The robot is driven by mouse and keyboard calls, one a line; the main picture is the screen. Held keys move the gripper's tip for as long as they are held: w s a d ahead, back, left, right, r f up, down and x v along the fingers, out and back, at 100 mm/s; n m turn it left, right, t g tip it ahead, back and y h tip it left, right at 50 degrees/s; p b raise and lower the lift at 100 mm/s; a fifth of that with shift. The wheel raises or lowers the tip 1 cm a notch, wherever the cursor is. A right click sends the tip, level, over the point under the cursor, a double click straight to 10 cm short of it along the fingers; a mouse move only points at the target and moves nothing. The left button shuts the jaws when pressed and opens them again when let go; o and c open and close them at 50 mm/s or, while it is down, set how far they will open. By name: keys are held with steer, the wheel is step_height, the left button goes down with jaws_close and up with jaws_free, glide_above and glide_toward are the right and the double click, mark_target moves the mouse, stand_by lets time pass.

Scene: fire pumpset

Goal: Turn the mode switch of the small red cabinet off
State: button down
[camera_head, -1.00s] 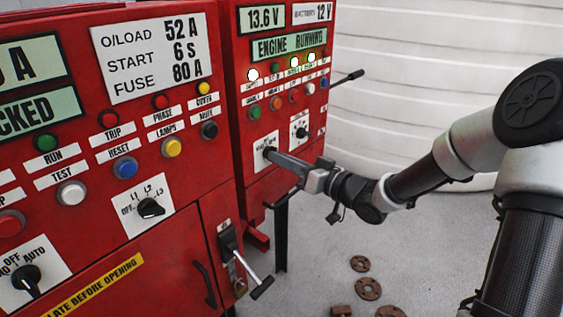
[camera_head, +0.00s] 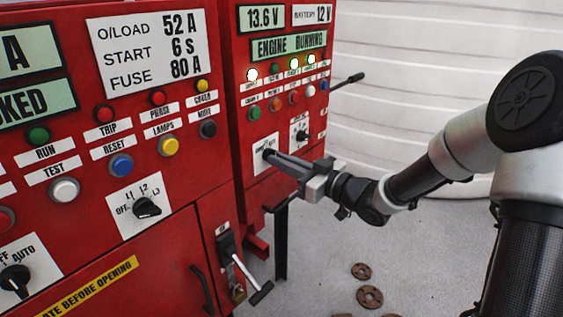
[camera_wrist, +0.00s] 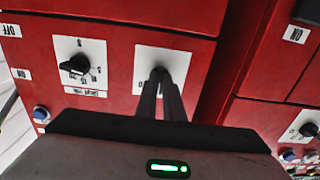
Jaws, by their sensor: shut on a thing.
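The small red cabinet (camera_head: 240,140) stands at the middle of the head view, right of a larger red cabinet. The mode switch is a dark knob on a white plate (camera_head: 262,142) on its front, left of a second rotary knob (camera_head: 299,135). My gripper (camera_head: 269,155) reaches in from the right, its fingers shut on the mode switch knob. In the wrist view the fingers (camera_wrist: 160,80) meet the knob in front of its white plate (camera_wrist: 178,62). The fingers hide most of the knob, so its pointer direction cannot be told.
The larger red cabinet (camera_head: 150,245) fills the left, with buttons, rotary switches and a lever (camera_head: 247,272) sticking out low down. Another handle (camera_head: 348,79) juts from the small cabinet's right side. Round brown flanges (camera_head: 369,297) lie on the floor. Free floor lies right of the cabinets.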

steer(key=c, duration=1.9)
jaws_free()
steer(key=shift+o, duration=0.2)
steer(key=p+v, duration=0.2)
steer(key=v, duration=1.5)
steer(key=shift+s+d+p, duration=0.2)
steer(key=shift+p, duration=0.15)
steer(key=shift+f, duration=0.1)
